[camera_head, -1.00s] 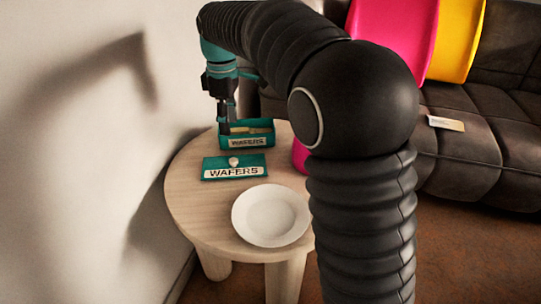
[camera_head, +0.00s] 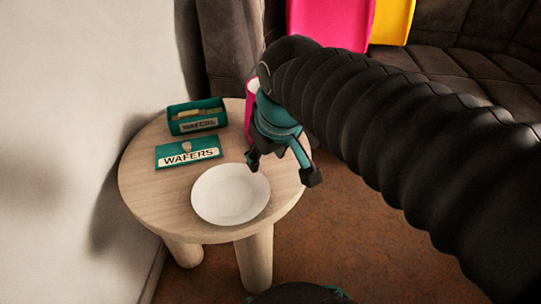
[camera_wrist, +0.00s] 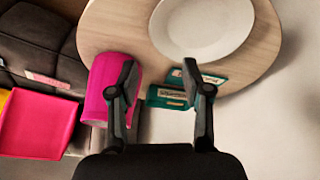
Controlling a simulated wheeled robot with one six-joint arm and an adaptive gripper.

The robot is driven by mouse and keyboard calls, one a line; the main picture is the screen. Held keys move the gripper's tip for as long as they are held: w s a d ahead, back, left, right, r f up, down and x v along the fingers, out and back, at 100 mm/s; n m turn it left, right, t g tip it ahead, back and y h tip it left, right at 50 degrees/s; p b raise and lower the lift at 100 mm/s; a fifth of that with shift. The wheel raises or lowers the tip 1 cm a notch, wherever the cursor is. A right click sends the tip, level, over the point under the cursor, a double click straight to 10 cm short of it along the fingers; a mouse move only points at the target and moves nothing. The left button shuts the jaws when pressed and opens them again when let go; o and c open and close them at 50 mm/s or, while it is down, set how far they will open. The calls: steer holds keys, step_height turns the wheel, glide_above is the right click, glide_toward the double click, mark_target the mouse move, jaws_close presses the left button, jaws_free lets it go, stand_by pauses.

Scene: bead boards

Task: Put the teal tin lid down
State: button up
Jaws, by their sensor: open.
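The teal tin lid (camera_head: 190,150), with a pale knob and a "WAFERS" label, lies flat on the round wooden table (camera_head: 140,190), in front of the open teal tin (camera_head: 205,106). Something light-coloured shows inside the tin. In the wrist view the lid (camera_wrist: 212,78) is partly covered by a finger, and the tin (camera_wrist: 163,97) is beside it. My gripper (camera_head: 283,173) is open and empty, above the table's right side, to the right of the lid and apart from it. Its fingers also show in the wrist view (camera_wrist: 164,82).
A white plate (camera_head: 231,194) lies on the table in front of the lid. A pink cup-like object (camera_head: 251,98) stands behind my gripper, partly hidden. A dark sofa (camera_head: 462,60) with pink (camera_head: 330,22) and yellow cushions (camera_head: 393,20) is behind. A wall borders the left.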

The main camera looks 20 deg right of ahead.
steer(key=s+d+f+m+t, duration=0.1)
steer(key=s+d+f+m, duration=0.1)
steer(key=s+f+m, duration=0.1)
steer(key=s+f, duration=0.1)
steer(key=s, duration=0.1)
steer(key=shift+s, duration=0.3)
